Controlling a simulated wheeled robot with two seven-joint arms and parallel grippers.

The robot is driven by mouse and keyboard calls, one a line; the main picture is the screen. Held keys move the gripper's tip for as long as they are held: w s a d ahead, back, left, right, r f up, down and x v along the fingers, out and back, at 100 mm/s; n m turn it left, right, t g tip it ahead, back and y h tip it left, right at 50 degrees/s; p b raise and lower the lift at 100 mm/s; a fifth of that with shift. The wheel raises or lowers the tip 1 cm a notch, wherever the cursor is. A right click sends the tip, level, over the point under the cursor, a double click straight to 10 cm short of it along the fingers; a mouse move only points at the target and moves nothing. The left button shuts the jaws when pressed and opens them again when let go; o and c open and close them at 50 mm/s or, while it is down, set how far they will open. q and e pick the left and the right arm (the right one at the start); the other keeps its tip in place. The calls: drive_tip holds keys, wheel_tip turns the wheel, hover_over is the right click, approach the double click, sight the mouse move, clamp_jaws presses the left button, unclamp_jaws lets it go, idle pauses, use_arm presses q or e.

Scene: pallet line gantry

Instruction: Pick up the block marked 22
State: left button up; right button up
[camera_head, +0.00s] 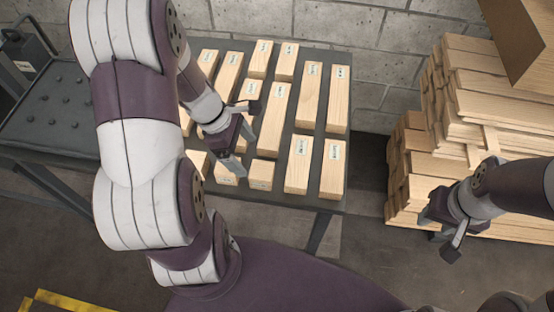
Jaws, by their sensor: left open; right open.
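Several pale wooden blocks of differing length lie in rows on a dark table, each with a small white label. The printing is too small to read, so I cannot tell which block is marked 22. A long block (309,95) and another long block (338,105) lie at the right side, with a front block (297,178) and a front right block (331,180) nearer me. My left gripper (243,140) is open and empty over the left-middle blocks, hiding parts of some. My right gripper (438,236) is open and empty, right of the table and away from the blocks.
The dark table (270,197) has a narrow bare front edge. A tall stack of wooden planks (480,100) stands at the right behind my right gripper. A grey studded surface (50,105) is at the left. A block wall (345,25) closes the back.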

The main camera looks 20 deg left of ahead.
sight(261, 169)
use_arm(q)
drive_tip(key=f, duration=0.2)
drive_tip(key=d+f+b, duration=0.1)
drive_tip(key=shift+s+d+f, duration=0.1)
drive_tip(key=shift+s+f, duration=0.3)
drive_tip(key=x, duration=0.2)
drive_tip(key=w+b+x, duration=0.1)
drive_tip(key=x, duration=0.4)
drive_tip(key=shift+w+d+f, duration=0.2)
drive_tip(key=shift+d+f, duration=0.05)
drive_tip(key=shift+d, duration=0.05)
drive_tip(key=shift+w+d+f, duration=0.1)
drive_tip(key=shift+w+f, duration=0.05)
drive_tip(key=c, duration=1.1)
use_arm(e)
drive_tip(key=shift+s+a+f, duration=0.1)
drive_tip(key=shift+s+f, duration=0.05)
drive_tip(key=shift+f, duration=0.5)
drive_tip(key=shift+s+f, duration=0.1)
drive_tip(key=shift+f, duration=0.5)
